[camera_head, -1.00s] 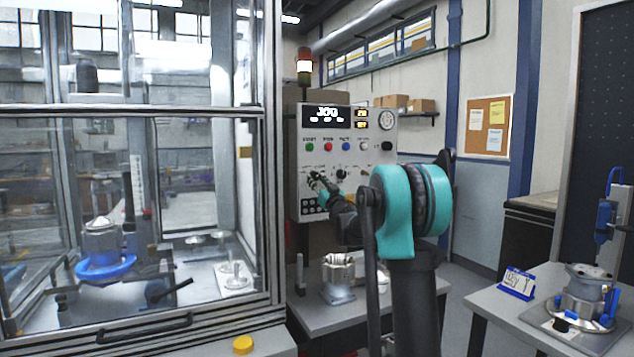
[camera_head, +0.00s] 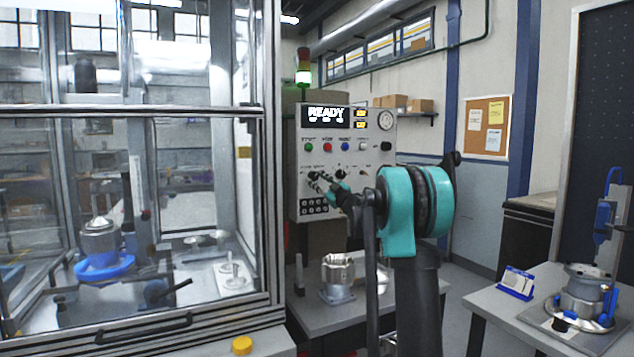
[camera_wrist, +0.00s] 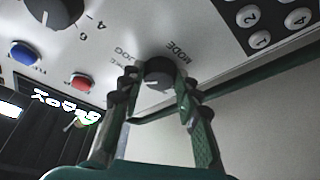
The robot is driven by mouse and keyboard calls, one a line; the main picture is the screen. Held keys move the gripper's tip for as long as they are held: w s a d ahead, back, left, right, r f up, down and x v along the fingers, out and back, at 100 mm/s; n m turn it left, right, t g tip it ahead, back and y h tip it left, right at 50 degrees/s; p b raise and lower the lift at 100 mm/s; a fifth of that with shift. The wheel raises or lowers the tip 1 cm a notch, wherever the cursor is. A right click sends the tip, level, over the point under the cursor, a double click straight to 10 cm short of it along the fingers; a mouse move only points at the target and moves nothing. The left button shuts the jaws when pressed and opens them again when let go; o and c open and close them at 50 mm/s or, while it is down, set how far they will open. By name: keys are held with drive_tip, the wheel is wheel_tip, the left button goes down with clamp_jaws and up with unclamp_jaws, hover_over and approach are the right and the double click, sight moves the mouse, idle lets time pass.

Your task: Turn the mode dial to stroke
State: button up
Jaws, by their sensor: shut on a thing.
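The control panel (camera_head: 347,160) stands upright beyond my arm, and its display (camera_head: 326,117) reads READY. The mode dial (camera_wrist: 160,73) is a dark round knob low on the panel, with MODE printed beside it in the wrist view. JOG and a label ending in KE are printed near it, partly hidden by a finger. My gripper (camera_wrist: 158,88) is shut on the mode dial, one finger on each side. In the head view my gripper (camera_head: 320,184) reaches the panel's lower left and covers most of the dial. I cannot read where the dial's pointer stands.
A larger knob (camera_wrist: 55,10), a blue button (camera_wrist: 24,54) and a red button (camera_wrist: 81,83) are near the dial. A number keypad (camera_wrist: 275,20) lies on its other side. The glass enclosure (camera_head: 265,200) stands left of the panel. The signal lamp (camera_head: 303,77) glows green.

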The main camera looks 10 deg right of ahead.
drive_tip(key=shift+d+n+g+y, duration=0.1)
drive_tip(key=shift+n+g+y, duration=0.45)
drive_tip(key=shift+n, duration=1.05)
drive_tip(key=shift+r, duration=0.1)
drive_tip(key=o, duration=1.2)
drive_tip(key=shift+c, duration=0.2)
drive_tip(key=v, duration=1.2)
drive_tip(key=shift+d, duration=0.1)
